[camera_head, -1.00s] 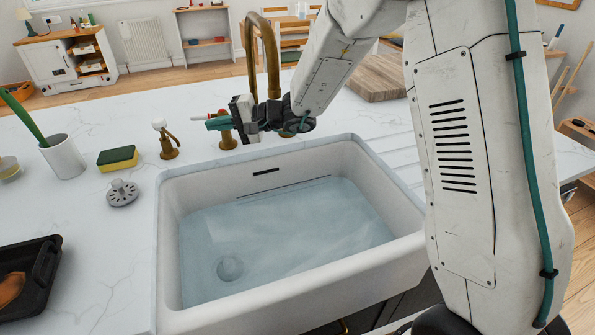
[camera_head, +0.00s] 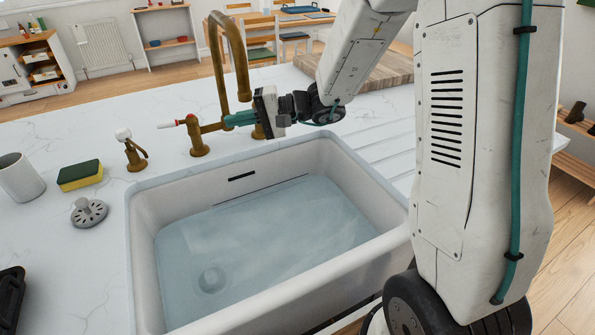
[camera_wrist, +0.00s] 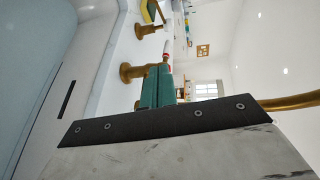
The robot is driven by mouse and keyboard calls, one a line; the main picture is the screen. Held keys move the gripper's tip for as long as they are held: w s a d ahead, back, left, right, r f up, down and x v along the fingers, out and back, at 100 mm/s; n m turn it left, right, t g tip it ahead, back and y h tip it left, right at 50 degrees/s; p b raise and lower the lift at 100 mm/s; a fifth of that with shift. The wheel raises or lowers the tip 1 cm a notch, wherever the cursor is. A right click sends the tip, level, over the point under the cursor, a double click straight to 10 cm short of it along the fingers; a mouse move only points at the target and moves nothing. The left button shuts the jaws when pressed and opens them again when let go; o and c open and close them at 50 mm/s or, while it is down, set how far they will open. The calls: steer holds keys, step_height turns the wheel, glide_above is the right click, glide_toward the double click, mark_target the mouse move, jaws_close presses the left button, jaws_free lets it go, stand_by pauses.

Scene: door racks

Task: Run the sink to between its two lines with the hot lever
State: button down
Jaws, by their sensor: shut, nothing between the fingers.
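My gripper (camera_head: 228,121), with teal fingers, is shut and empty just right of that post, beside the brass spout (camera_head: 220,75). In the wrist view the fingers (camera_wrist: 156,85) point toward the red tip (camera_wrist: 166,50); I cannot tell whether they touch the tap. Water (camera_head: 270,235) covers the drain. One thin dark line (camera_head: 260,190) shows on the back wall at or just above the water's edge; a second line is not distinguishable. I see no stream from the spout.
A white-topped brass fitting (camera_head: 133,152), a sponge (camera_head: 80,175), a grey strainer (camera_head: 88,212) and a white cup (camera_head: 20,178) stand left of the sink. A dark overflow slot (camera_head: 242,176) is in the back wall. A wooden board (camera_head: 370,75) lies behind right.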

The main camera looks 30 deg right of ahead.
steer(key=s+d+n+g+h, duration=0.1)
steer(key=s+d+g+h, duration=0.1)
steer(key=s, duration=0.9)
steer(key=s+d+n+g+h, duration=0.1)
steer(key=s+g+h, duration=0.3)
steer(key=s, duration=0.7)
steer(key=shift+s+d+f+g+h, duration=0.2)
steer(key=shift+s+d+g+h, duration=0.3)
steer(key=shift+g, duration=0.7)
steer(key=s+d+r+n+t+h, duration=0.1)
steer(key=s+d+r+h, duration=0.1)
steer(key=s, duration=0.3)
steer(key=s+d+r+n+t+h, duration=0.2)
steer(key=s+d+r+h, duration=0.1)
steer(key=s+d+h, duration=0.1)
steer(key=shift+s+d+r+h, duration=0.3)
steer(key=shift+s+h, duration=0.4)
steer(key=shift+s, duration=0.15)
